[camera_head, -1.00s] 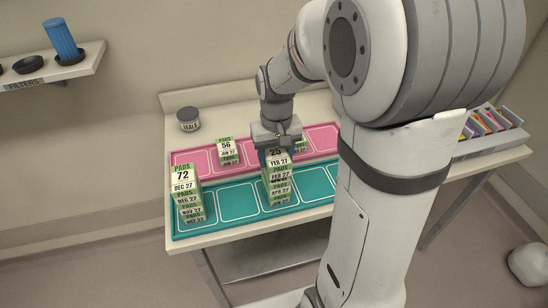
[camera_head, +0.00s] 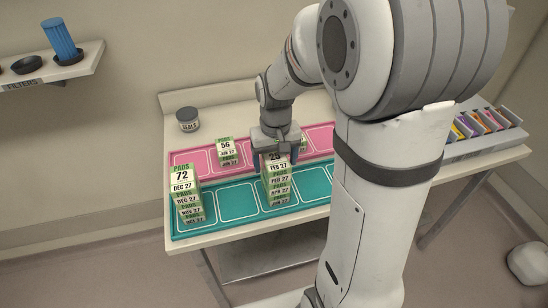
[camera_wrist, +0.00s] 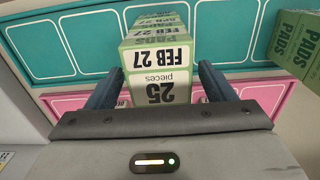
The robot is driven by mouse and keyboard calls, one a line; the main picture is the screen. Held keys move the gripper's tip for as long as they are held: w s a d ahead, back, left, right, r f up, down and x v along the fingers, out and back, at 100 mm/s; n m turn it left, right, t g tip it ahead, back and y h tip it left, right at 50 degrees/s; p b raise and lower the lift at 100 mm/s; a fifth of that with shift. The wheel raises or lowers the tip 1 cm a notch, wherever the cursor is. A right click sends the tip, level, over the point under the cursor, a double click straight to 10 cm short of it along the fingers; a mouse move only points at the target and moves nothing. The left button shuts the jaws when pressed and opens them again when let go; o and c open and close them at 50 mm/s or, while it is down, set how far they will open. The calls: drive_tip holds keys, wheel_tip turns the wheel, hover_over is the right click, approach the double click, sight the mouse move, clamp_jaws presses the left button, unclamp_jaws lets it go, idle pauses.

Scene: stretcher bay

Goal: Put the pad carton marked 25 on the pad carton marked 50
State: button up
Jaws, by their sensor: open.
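The pad carton marked 25 (camera_head: 278,166), green and white and dated FEB 27, tops a stack of several cartons on the teal mat (camera_head: 237,203). My gripper (camera_head: 275,161) is open above and around this top carton, pointing down. In the wrist view, one blue finger stands on each side of the carton marked 25 (camera_wrist: 161,88), with a visible gap at least on the right. I cannot read a 50 on any carton; my gripper and arm hide part of the pink mat behind the stack.
A carton marked 56 (camera_head: 226,151) stands on the pink mat (camera_head: 186,160). A stack topped by a carton marked 72 (camera_head: 183,177) is at the teal mat's left end. A dark jar (camera_head: 188,120) stands behind. Empty outlined teal spaces lie between the stacks.

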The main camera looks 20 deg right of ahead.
sight(275, 158)
wheel_tip(275, 158, up, 12)
drive_tip(key=s+f+t, duration=0.3)
drive_tip(key=s, duration=1.1)
drive_tip(key=shift+s, duration=0.2)
